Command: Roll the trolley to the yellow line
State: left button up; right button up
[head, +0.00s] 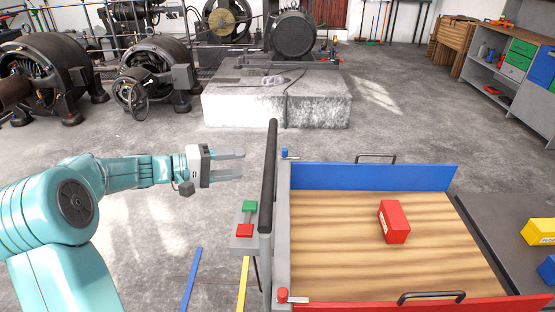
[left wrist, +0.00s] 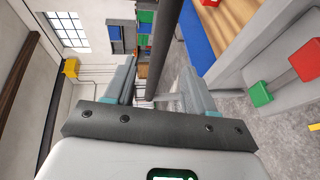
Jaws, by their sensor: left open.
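The trolley has a wooden deck (head: 340,240) with a blue side board (head: 375,177) and a red side board (head: 420,305). Its dark push bar (head: 269,180) stands at the deck's left end. My left gripper (head: 243,163) is open and empty just left of the bar, with a small gap to it. In the left wrist view the bar (left wrist: 163,45) runs between the two open fingers (left wrist: 155,85). The yellow line (head: 243,284) is on the floor left of the trolley, near the bottom edge; only part of it shows. My right gripper is out of view.
A red box (head: 394,222) lies on the deck. Green and red blocks (head: 247,218) sit on a bracket beside the bar. A blue line (head: 190,280) is on the floor. A dark surface (head: 500,235) with yellow and blue boxes adjoins on the right. A concrete plinth (head: 240,112) stands behind.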

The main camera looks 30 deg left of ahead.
pick_arm(q)
jog(key=x, duration=1.1)
jog(key=shift+d+f+p, duration=0.15)
jog(key=shift+p, duration=0.2)
jog(key=shift+w, duration=0.1)
jog(key=shift+c, duration=0.4)
grip_shut()
